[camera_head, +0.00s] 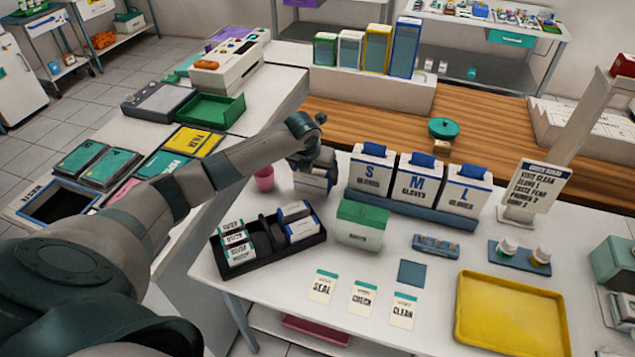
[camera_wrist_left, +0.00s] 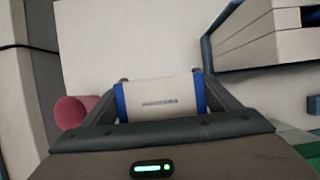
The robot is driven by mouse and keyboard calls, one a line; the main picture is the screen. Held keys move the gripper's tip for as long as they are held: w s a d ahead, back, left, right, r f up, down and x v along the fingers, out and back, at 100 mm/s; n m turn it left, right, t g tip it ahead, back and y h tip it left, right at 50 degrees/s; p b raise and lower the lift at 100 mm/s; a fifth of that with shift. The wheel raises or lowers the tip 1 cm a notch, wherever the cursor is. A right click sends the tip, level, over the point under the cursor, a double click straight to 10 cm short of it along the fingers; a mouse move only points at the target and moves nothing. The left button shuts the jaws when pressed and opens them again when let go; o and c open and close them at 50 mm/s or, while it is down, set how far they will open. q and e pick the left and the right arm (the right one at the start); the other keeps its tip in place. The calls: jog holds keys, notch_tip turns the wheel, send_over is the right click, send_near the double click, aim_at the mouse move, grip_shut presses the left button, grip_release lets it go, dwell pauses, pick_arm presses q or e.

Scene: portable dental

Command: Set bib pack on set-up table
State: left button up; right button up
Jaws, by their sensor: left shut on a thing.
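My left gripper (camera_head: 312,168) is shut on a white pack with blue ends (camera_wrist_left: 160,103), which I take to be the bib pack. In the head view the pack (camera_head: 308,183) is partly hidden by the gripper. It is at the back left of the white set-up table (camera_head: 270,291), behind the black rack and left of the glove boxes. I cannot tell whether the pack touches the tabletop. In the left wrist view the gripper fingers (camera_wrist_left: 160,84) press on both blue ends. My right gripper is not in view.
A pink cup (camera_head: 264,179) stands just left of the pack. The black rack (camera_head: 266,243) holds several packs. Glove boxes (camera_head: 413,188) and a green-lidded box (camera_head: 361,224) stand to the right. Cards (camera_head: 363,299) and a yellow tray (camera_head: 510,316) lie nearer the front.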

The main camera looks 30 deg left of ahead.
aim_at(315, 184)
pick_arm(q)
jog(key=shift+f, duration=0.3)
notch_tip(315, 184, down, 3)
jog(key=shift+f+p, duration=0.2)
jog(key=shift+p, duration=0.35)
jog(key=shift+f, duration=0.2)
jog(key=o, duration=1.1)
